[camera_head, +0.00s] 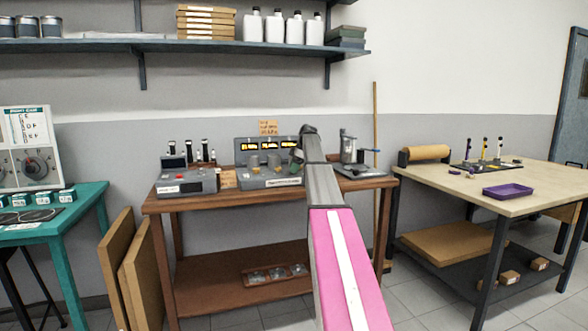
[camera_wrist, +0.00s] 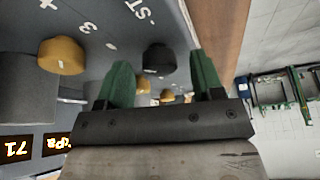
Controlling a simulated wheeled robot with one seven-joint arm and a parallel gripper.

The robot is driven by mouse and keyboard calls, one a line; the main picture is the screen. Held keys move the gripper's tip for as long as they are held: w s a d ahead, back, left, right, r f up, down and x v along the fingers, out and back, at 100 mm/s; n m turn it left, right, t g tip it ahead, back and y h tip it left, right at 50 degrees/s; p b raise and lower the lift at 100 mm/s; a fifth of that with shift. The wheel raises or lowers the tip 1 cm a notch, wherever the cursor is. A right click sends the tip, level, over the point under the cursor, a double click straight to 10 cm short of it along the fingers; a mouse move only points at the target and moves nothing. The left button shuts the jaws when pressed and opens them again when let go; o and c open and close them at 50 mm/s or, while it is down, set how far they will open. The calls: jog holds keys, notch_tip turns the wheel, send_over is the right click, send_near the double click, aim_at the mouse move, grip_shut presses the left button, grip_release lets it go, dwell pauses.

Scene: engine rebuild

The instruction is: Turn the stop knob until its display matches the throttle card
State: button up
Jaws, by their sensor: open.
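The console (camera_head: 268,181) stands on the brown bench, with three lit orange displays (camera_head: 269,146) and several knobs; their readings are too small to tell in the head view. A small orange-tan card (camera_head: 268,127), perhaps the throttle card, is on the wall above it, its writing unreadable. In the wrist view, a dark round knob (camera_wrist: 158,57) lies beyond and between my gripper's green fingers (camera_wrist: 160,60), near lettering with "ST". My gripper is open; contact with the knob cannot be told. A display (camera_wrist: 20,148) shows 71, seen upside down. In the head view my arm covers the console's right end.
A tan knob (camera_wrist: 62,56) and a grey cylinder (camera_wrist: 22,92) are left of the fingers. A grey device (camera_head: 187,181) stands left of the console, and a metal device (camera_head: 350,152) stands to its right. The brown bench's edge (camera_wrist: 222,40) is right of the fingers.

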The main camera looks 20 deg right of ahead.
jog(key=c, duration=0.9)
jog(key=shift+m, duration=0.3)
